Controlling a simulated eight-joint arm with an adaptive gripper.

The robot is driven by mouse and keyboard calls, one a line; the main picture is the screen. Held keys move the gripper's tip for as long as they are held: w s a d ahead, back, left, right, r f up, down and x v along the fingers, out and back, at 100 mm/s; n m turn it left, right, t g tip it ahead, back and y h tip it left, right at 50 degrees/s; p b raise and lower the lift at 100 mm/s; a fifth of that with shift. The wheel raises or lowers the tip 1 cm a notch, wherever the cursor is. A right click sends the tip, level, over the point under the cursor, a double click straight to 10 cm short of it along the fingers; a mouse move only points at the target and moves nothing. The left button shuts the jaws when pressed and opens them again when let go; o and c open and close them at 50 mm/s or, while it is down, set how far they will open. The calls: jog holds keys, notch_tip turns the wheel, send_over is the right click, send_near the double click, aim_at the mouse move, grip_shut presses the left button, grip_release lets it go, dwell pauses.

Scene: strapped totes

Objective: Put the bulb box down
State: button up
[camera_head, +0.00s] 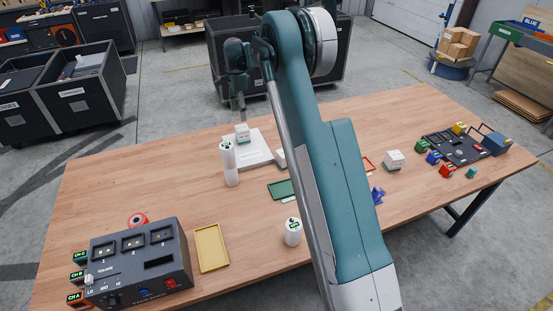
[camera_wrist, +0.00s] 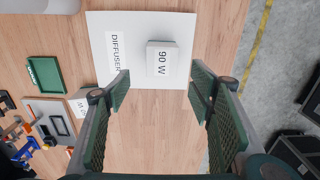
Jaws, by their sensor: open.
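A small white box (camera_wrist: 162,60) labelled "90 W", which I take to be the bulb box, rests on a white panel (camera_wrist: 110,75) marked "DIFFUSER". In the head view the box (camera_head: 242,133) sits near the back of the panel (camera_head: 262,145). My gripper (camera_wrist: 159,78) is open and empty. In the wrist view its fingers are spread to either side, with the box ahead between them and touching neither.
A white cylinder (camera_head: 229,165) stands beside the panel. Another labelled box (camera_wrist: 80,106) is near the left finger. A green tray (camera_wrist: 45,75) lies farther left. A control box (camera_head: 140,265) and yellow tray (camera_head: 211,247) are at the front left. Bare tabletop lies left of the panel.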

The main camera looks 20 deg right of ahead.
jog(key=s+a+r+n+t, duration=0.15)
jog(key=s+r+n, duration=0.25)
jog(key=s+r, duration=0.9)
jog(key=s+d+r+n+t, duration=0.15)
jog(key=s+r+n, duration=0.25)
jog(key=s+r, duration=0.95)
jog(key=s+a+f+n+t, duration=0.15)
jog(key=s+n, duration=0.35)
jog(key=s, duration=1.6)
jog(key=s+f+n+t, duration=0.1)
jog(key=s+f, duration=0.3)
jog(key=s, duration=0.4)
jog(key=s+f+n+t, duration=0.1)
jog(key=s+f+n, duration=0.2)
jog(key=s, duration=0.5)
jog(key=shift+s+f+n+t, duration=0.15)
jog(key=shift+f+n+t, duration=0.2)
jog(key=shift+f+n, duration=0.05)
jog(key=shift+o, duration=0.5)
